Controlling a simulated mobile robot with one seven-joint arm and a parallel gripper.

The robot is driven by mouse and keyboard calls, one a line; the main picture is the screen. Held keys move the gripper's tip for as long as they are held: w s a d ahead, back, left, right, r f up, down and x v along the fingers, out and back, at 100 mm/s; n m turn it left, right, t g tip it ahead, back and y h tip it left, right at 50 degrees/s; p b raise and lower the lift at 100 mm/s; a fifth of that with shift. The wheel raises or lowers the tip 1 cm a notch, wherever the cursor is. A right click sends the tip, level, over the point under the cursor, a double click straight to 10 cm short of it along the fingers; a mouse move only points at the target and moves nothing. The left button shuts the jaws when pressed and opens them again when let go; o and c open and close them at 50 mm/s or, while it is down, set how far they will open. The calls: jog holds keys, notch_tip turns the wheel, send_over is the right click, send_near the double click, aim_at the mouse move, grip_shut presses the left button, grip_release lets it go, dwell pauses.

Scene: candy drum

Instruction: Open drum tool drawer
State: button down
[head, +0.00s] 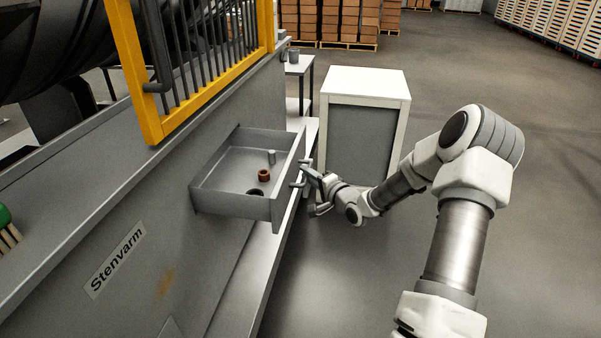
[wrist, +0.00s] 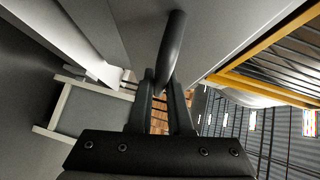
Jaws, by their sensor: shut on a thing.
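The grey tool drawer (head: 233,203) stands pulled out from the side of the grey drum base in the head view. A brown ring-shaped part (head: 264,176), a small grey cylinder (head: 271,157) and a dark round item (head: 255,192) lie inside it. My gripper (head: 306,186) is at the drawer's front face, shut on the drawer handle (wrist: 172,50). In the wrist view the dark handle bar runs between the two fingers of my gripper (wrist: 165,90). Part of the handle is hidden by the fingers.
A white-framed cabinet (head: 362,140) stands behind my gripper. A yellow guard frame (head: 150,125) with dark bars rises above the drum base. A grey ledge (head: 243,285) runs below the drawer. A green brush (head: 6,222) lies at the left edge. The floor at right is clear.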

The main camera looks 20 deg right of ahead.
jog(key=shift+d, duration=0.1)
jog(key=c, duration=0.8)
grip_release()
jog(key=shift+c, duration=0.2)
jog(key=p+v, duration=0.2)
jog(key=v, duration=1.5)
jog(key=shift+s, duration=0.25)
jog(key=shift+w, duration=0.1)
